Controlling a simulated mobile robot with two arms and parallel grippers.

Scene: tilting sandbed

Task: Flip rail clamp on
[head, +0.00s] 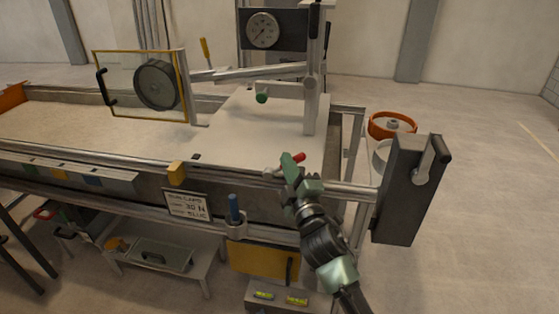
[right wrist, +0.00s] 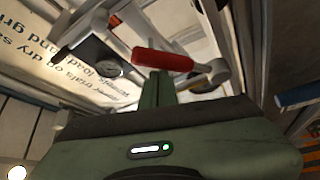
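The rail clamp's red-tipped lever (head: 299,158) stands at the front right rim of the sandbed (head: 218,152). In the right wrist view its red grip (right wrist: 163,60) lies across the picture, joined to a grey metal arm and pivot (right wrist: 215,73). My right gripper (head: 291,168) is at the lever, just in front of it in the head view. In the right wrist view its green fingers (right wrist: 156,92) look closed together and reach up to the red grip. Whether they touch it, I cannot tell. My left gripper is out of view.
A dark box with a crank (head: 408,190) is at the right end. A blue-handled pin (head: 234,208) and a label plate (head: 187,204) are on the front. A gauge (head: 263,30) and a green-knobbed arm (head: 262,97) stand above the bed.

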